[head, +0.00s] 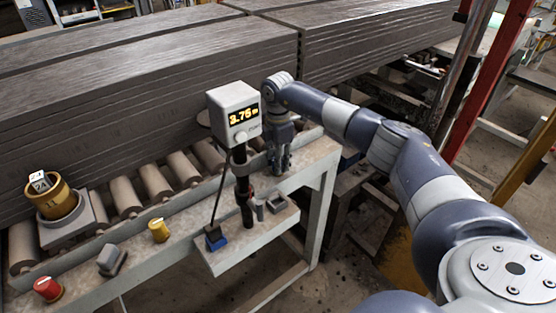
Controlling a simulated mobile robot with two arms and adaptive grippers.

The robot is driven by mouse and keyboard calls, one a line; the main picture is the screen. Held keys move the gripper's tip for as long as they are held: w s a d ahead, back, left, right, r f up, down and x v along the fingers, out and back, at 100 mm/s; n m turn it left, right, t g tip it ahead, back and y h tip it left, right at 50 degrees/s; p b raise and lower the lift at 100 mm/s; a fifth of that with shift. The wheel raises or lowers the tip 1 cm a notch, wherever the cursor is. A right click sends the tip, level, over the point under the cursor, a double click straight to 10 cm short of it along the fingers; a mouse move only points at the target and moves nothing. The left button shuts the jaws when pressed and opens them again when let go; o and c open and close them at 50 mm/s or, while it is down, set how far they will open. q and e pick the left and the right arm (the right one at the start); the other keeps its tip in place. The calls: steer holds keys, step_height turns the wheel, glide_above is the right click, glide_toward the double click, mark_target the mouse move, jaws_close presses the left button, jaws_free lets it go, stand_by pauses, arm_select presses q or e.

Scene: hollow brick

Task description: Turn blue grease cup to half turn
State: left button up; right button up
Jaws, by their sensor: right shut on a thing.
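My right gripper (279,168) points down at the far right end of the grey ledge along the roller conveyor. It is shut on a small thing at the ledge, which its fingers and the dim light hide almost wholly. This thing stands in line with a yellow cup (158,230) and a red cup (47,288) on the same ledge, and I take it to be the blue grease cup. Its turn angle cannot be seen. My left gripper is not in view.
A grey display box (232,112) reading about 3.76 stands on a black post close left of my right gripper. A cable runs down to a blue block (215,239) on a lower shelf. A brass pot (56,201) stands at left. Large grey slabs (150,95) lie behind.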

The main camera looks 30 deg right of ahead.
steer(key=shift+w+d+r, duration=0.1)
steer(key=shift+w+r, duration=0.1)
steer(key=shift+r, duration=0.05)
steer(key=o, duration=0.8)
steer(key=shift+s, duration=0.1)
steer(key=shift+f, duration=0.1)
step_height(320, 180, up, 12)
